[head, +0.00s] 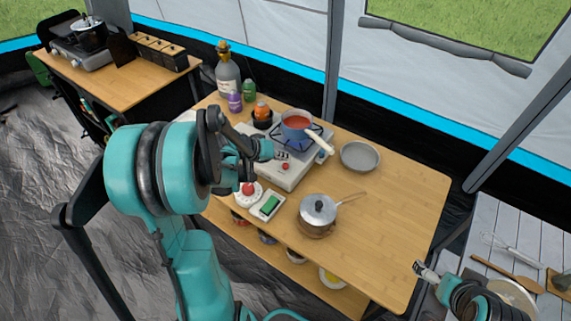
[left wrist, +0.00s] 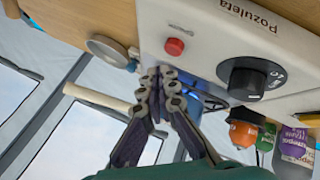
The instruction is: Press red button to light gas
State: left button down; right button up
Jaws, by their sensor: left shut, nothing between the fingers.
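The white gas stove (head: 283,178) stands on the wooden table, with a blue pot of red liquid (head: 297,124) over its burner. In the left wrist view the stove's front panel (left wrist: 210,30) shows upside down, with a round red button (left wrist: 174,46) and a black knob (left wrist: 248,77). My left gripper (left wrist: 165,80) is shut and empty; its tips show just below the button in that picture. I cannot tell whether they touch it. In the head view my left arm partly covers the stove's left side. My right gripper (head: 424,270) is at the table's front right, its jaws unclear.
A lidded pot (head: 318,212) and a grey pan (head: 360,156) stand right of the stove. Bottles, including a purple one (head: 235,102), stand behind left. The table's right part is clear.

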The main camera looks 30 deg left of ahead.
aim_at(285, 168)
pick_arm(q)
jog(key=shift+r+p, duration=1.55)
jog(key=shift+r, duration=0.75)
jog(key=shift+f, duration=0.1)
jog(key=shift+s+d+r, duration=0.15)
jog(key=shift+d+r, duration=0.05)
jog(key=shift+d, duration=0.15)
jog(key=s+d+r+m+y, duration=0.1)
jog(key=s+d+r+m, duration=0.1)
jog(key=s+d, duration=0.5)
jog(key=s+d+r+m+g+y, duration=0.1)
jog(key=s+d+r, duration=0.3)
jog(key=s+d, duration=0.4)
jog(key=s+m+y, duration=0.1)
jog(key=s, duration=0.2)
jog(key=shift+r+y, duration=0.15)
jog(key=shift+y, duration=0.15)
